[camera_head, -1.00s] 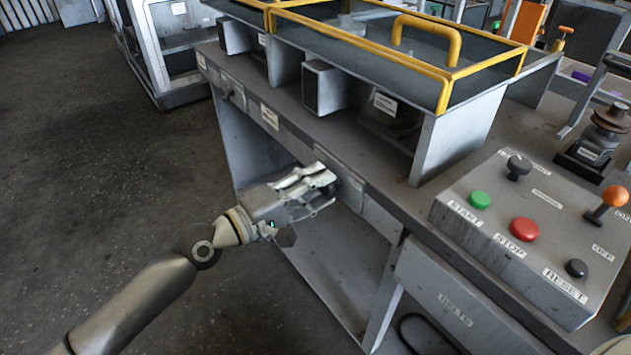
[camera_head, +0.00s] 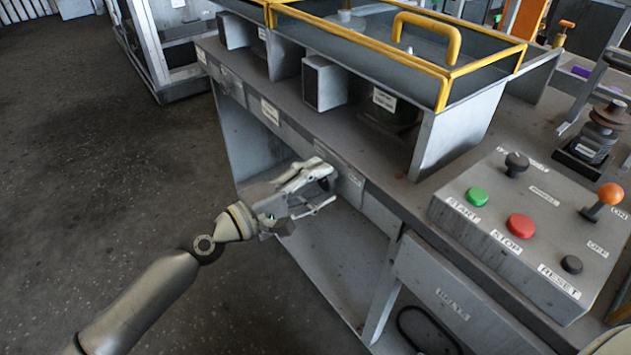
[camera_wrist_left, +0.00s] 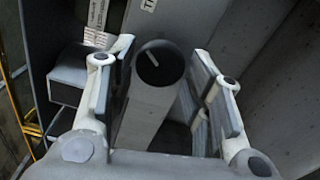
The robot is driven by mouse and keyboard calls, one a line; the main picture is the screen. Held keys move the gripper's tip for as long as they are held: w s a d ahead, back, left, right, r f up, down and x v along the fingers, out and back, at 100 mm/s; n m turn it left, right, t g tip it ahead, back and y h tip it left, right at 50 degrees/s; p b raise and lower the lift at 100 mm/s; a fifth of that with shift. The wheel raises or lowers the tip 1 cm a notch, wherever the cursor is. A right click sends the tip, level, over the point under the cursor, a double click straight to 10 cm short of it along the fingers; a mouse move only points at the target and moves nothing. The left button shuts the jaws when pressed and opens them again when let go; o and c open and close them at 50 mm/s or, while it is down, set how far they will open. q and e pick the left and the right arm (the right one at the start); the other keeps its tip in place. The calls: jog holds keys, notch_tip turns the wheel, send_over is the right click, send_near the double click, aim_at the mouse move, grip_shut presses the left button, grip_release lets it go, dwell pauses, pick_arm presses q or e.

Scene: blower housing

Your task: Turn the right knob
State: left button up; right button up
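The right knob is a dark round knob with a pale pointer line (camera_wrist_left: 160,63), seen in the left wrist view between the two fingers of my left gripper (camera_wrist_left: 162,88). The fingers stand apart on either side of it, with visible gaps. In the head view my left gripper (camera_head: 322,186) is at the front panel of the bench, and it hides this knob. Another small knob (camera_head: 227,87) sits further left on the same panel.
The grey bench (camera_head: 400,215) carries a yellow-framed cover (camera_head: 445,75) above the panel. A control box (camera_head: 530,235) with green, red and black buttons and an orange-topped lever (camera_head: 610,194) stands at the right. The floor at left is open.

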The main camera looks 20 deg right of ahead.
pick_arm(q)
jog(key=shift+o, duration=0.7)
jog(key=shift+a, duration=0.1)
jog(key=v, duration=1.1)
jog(key=shift+s+a, duration=0.15)
jog(key=shift+a, duration=0.25)
